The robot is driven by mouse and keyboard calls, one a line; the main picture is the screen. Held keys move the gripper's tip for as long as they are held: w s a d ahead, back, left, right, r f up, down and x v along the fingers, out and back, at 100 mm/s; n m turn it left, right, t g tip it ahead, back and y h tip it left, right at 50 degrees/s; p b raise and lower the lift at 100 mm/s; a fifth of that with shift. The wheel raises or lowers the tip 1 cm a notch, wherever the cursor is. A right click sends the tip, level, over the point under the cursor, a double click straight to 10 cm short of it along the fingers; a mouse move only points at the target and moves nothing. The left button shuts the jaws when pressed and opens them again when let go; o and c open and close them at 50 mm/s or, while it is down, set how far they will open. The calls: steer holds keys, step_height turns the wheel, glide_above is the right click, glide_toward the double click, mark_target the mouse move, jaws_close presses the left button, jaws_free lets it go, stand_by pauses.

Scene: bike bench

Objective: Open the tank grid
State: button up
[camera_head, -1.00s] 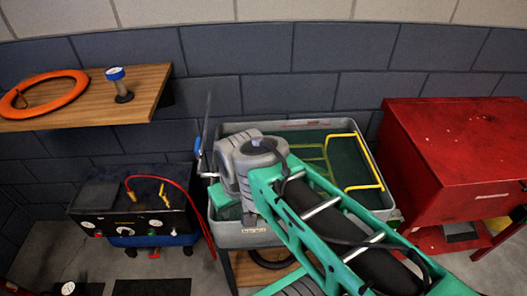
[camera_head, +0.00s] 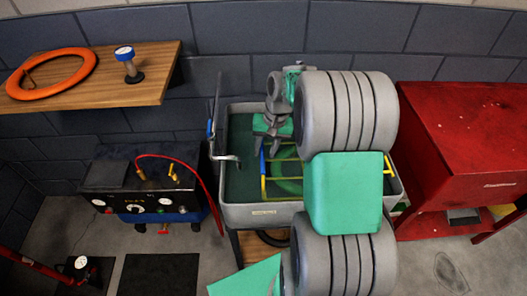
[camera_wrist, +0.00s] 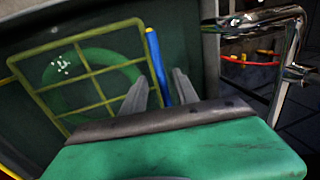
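The tank grid (camera_head: 308,190) is a yellow frame lying in the grey tank (camera_head: 262,216). In the wrist view the grid (camera_wrist: 85,65) is a yellow lattice with a green ring (camera_wrist: 60,93) showing through it. My gripper (camera_head: 273,148) points down over the tank, above this bar. In the wrist view my gripper's fingers (camera_wrist: 158,86) are apart, with the blue bar between them in the picture. I cannot tell whether they touch it. My arm hides the tank's right part.
A metal tap (camera_wrist: 265,18) stands at the tank's edge beside my gripper. A red cabinet (camera_head: 465,135) is close on the right. A black and blue machine with a red hose (camera_head: 150,198) stands left. A wooden shelf (camera_head: 125,85) holds an orange ring (camera_head: 52,85).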

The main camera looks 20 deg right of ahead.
steer(key=shift+w+a+f, duration=0.1)
steer(key=shift+a+f, duration=0.1)
steer(key=shift+f, duration=0.6)
steer(key=shift+c, duration=0.3)
jaws_close()
steer(key=shift+r, duration=0.1)
stand_by(0.4)
